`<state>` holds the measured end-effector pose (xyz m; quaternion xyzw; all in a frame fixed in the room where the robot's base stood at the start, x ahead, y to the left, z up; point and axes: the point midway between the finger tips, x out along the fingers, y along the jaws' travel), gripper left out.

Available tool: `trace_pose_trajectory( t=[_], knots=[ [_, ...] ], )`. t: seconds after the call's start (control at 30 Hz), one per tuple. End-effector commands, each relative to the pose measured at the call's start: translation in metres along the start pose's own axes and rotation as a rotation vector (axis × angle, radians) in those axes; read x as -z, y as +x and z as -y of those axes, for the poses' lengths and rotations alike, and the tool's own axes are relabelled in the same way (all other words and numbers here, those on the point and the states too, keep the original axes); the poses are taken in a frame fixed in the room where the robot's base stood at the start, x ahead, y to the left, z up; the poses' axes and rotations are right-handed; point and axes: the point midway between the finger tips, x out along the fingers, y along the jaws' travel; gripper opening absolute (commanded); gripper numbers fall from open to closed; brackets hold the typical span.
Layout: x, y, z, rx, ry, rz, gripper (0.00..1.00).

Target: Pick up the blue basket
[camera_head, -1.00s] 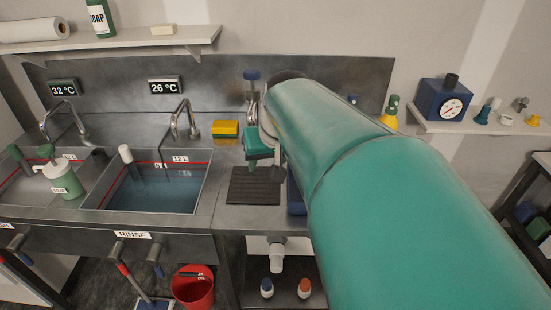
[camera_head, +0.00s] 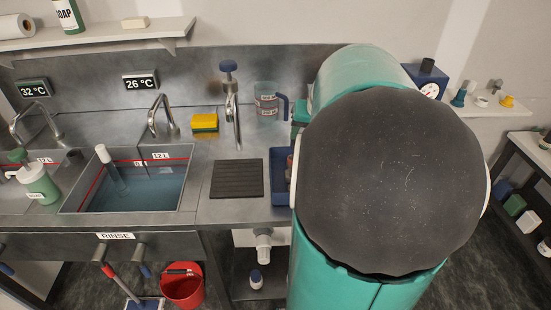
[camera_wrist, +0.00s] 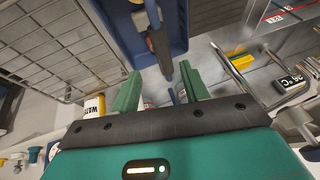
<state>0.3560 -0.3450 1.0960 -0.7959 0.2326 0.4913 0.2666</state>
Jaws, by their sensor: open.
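The blue basket (camera_head: 280,178) sits on the steel bench just right of the dark ribbed mat. In the head view only its left part shows; my arm hides the rest. In the wrist view the basket (camera_wrist: 117,32) fills the top middle, with a dark and reddish-brown tool and a pale item in it. My gripper (camera_wrist: 159,88) has its two green fingers spread, with nothing between them. The fingertips point toward the basket's near edge and look apart from it. My gripper is hidden behind my arm in the head view.
A measuring jug (camera_head: 267,99) stands behind the basket. A tap (camera_head: 232,105), yellow sponge (camera_head: 205,122) and mat (camera_head: 237,178) are to the left, beside the water-filled sink (camera_head: 140,190). A wire rack (camera_wrist: 45,45) shows at left in the wrist view.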

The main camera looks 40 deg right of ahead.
Motion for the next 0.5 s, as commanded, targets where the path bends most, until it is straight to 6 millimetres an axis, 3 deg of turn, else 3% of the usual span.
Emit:
trace_pose_trajectory(
  t=[0.1,0.37,0.5],
  knots=[
    [0.0,0.024,0.0,0.001,0.001,0.003,0.45],
    [0.0,0.046,0.002,0.0,-0.001,0.001,0.45],
    [-0.001,0.067,0.004,0.001,0.001,0.004,0.45]
  ],
)
